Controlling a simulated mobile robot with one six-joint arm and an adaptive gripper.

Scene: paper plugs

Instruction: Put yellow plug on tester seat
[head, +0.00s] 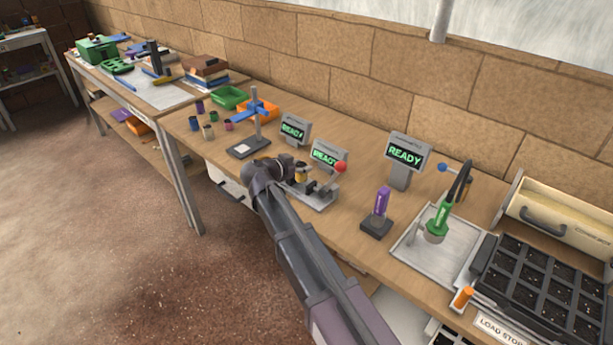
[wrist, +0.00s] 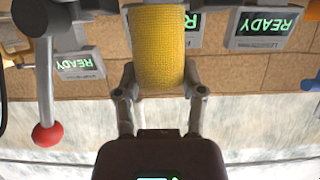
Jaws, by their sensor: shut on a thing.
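The yellow plug (wrist: 158,42) is a textured yellow cylinder, large in the wrist view. My gripper (wrist: 161,92) is shut on it, with one finger on each side. In the head view a small part of the yellow plug (head: 301,172) shows beside my gripper (head: 296,176), above a metal fixture (head: 318,198) with a red-knobbed lever. This fixture looks like the tester seat. My arm hides part of it, and I cannot tell whether the plug touches it. The red knob (wrist: 47,134) also shows at left in the wrist view.
Several READY displays (head: 404,158) stand along the bench back. A purple plug (head: 381,201) stands on a dark base to the right. Beyond it are a tray (head: 412,262) with a green-handled tool and a dark compartment rack (head: 535,285). Small coloured plugs and bins stand at left.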

